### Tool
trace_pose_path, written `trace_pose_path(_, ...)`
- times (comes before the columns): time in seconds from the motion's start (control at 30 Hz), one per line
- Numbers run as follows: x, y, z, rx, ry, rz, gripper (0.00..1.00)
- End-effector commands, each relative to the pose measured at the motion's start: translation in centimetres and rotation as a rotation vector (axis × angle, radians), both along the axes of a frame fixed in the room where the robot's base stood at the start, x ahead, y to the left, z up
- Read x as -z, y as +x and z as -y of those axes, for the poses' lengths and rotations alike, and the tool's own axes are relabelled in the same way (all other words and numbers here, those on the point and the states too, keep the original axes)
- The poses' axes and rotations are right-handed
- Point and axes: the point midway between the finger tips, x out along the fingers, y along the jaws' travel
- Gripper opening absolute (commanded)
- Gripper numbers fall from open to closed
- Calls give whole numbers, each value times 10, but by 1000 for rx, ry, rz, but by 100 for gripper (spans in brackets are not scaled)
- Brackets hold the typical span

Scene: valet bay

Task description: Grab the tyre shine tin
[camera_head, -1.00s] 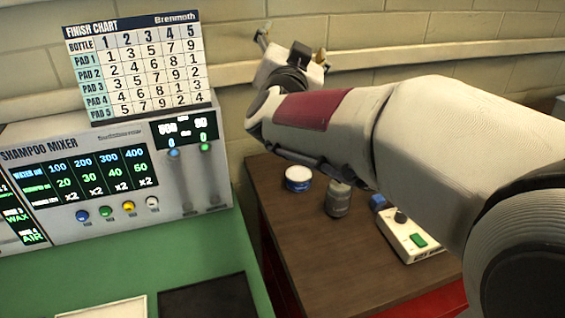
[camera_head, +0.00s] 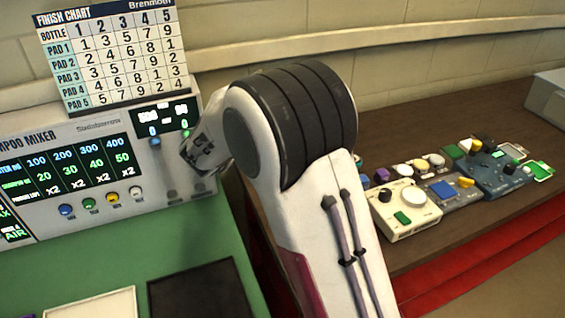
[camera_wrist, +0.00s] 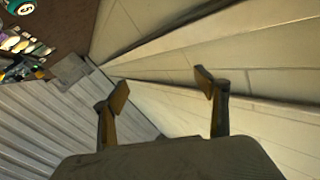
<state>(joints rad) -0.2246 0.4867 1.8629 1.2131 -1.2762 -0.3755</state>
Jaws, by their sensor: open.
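I cannot make out the tyre shine tin in either current view; my own arm covers the near-left part of the brown bench (camera_head: 440,118) in the head view. My gripper (camera_wrist: 161,90) is open in the wrist view, its two fingers spread with nothing between them. It faces the pale wall. In the head view only a part of it shows, at the left of my arm, in front of the mixer's right end.
The shampoo mixer (camera_head: 75,160) stands on a green counter (camera_head: 75,260), with a finish chart (camera_head: 112,52) above. Several control boxes, including a cream one (camera_head: 385,217), line the bench's front. A grey ribbed surface (camera_wrist: 45,130) and the wall (camera_wrist: 270,75) fill much of the wrist view.

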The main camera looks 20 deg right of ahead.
Motion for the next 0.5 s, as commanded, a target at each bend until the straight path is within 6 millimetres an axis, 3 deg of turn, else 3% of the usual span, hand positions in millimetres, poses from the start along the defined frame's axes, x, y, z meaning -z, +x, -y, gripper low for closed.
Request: trace_pose_path(0.5, 132, 1, -23, 131, -91, -156, 73)
